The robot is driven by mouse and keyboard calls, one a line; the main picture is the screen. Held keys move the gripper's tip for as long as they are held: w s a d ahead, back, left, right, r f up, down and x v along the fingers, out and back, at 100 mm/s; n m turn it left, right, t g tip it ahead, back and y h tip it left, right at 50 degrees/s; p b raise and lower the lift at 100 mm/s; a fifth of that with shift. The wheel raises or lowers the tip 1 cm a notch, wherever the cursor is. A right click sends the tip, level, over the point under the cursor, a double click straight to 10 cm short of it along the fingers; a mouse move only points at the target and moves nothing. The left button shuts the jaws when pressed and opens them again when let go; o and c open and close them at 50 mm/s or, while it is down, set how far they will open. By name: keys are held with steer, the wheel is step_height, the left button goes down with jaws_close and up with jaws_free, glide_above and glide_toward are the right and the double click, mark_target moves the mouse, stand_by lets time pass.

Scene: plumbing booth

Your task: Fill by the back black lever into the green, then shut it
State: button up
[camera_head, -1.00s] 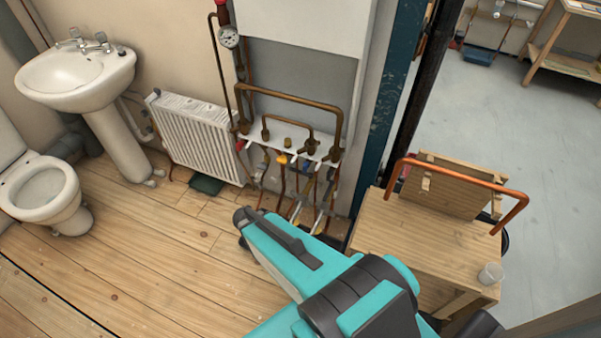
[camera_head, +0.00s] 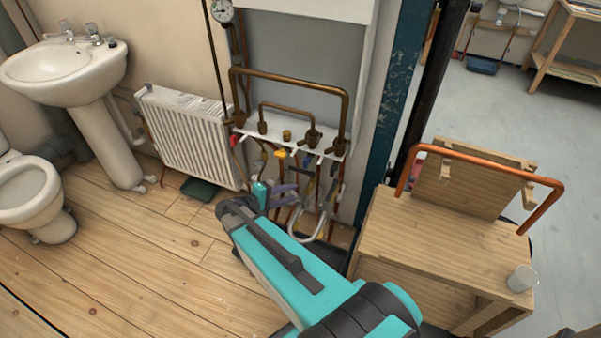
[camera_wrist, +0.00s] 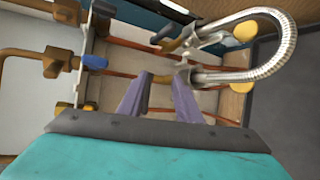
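The round pressure gauge (camera_head: 222,11) is at the top edge of the head view; its needle and green zone are too small to read. A silver braided hose (camera_wrist: 275,50) loops at the right of the wrist view; it also shows below the manifold in the head view (camera_head: 301,232). A dark lever-like part (camera_wrist: 166,33) sits by the hose's upper fitting. My gripper (camera_wrist: 163,80) has two purple fingers apart, with a brownish fitting beyond or between them; contact cannot be told. In the head view my gripper (camera_head: 284,194) is low in front of the pipes.
A white manifold shelf (camera_head: 290,142) carries brass pipes and coloured handles, including a yellow one (camera_head: 280,153). A radiator (camera_head: 190,135) stands left. A wooden bench (camera_head: 430,245) with a copper pipe (camera_head: 480,160) and a cup (camera_head: 522,279) stands right.

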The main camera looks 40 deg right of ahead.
steer(key=w+h+b, duration=0.1)
steer(key=w+b, duration=0.2)
steer(key=b, duration=0.1)
steer(key=t+h+b, duration=0.3)
steer(key=b, duration=1.3)
glide_toward(302, 171)
steer(key=w, duration=0.4)
steer(key=shift+s+a+f+m, duration=0.1)
steer(key=shift+a+f+m, duration=0.2)
steer(key=shift+a+f, duration=0.15)
steer(key=shift+r, duration=0.1)
steer(key=w+d+b, duration=0.2)
steer(key=d+b, duration=0.2)
steer(key=d, duration=0.9)
steer(key=shift+d, duration=0.35)
jaws_close()
